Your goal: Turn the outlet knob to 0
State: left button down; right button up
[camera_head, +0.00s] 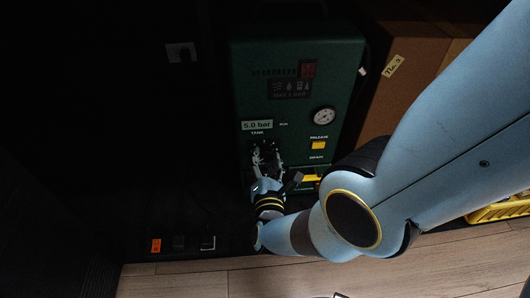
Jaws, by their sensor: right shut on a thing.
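The outlet knob (267,147) is a small dark knob on the front of a dark green machine (246,80), under a label that reads "5.0 bar" and "TANK". My right gripper (267,158) is at the knob with its fingers around it, shut on it. The gripper hides most of the knob, so its pointer and setting cannot be read. My left gripper is not in view.
A round gauge (323,116), a yellow button (318,145) and a yellow-black lever (312,177) sit right of the knob. A cardboard box (408,75) stands right of the machine. A wall socket (181,52) is at left. My right arm covers the lower right.

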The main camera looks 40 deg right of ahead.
jog(key=shift+a+f+n, duration=0.1)
jog(key=shift+n, duration=0.4)
jog(key=o, duration=1.2)
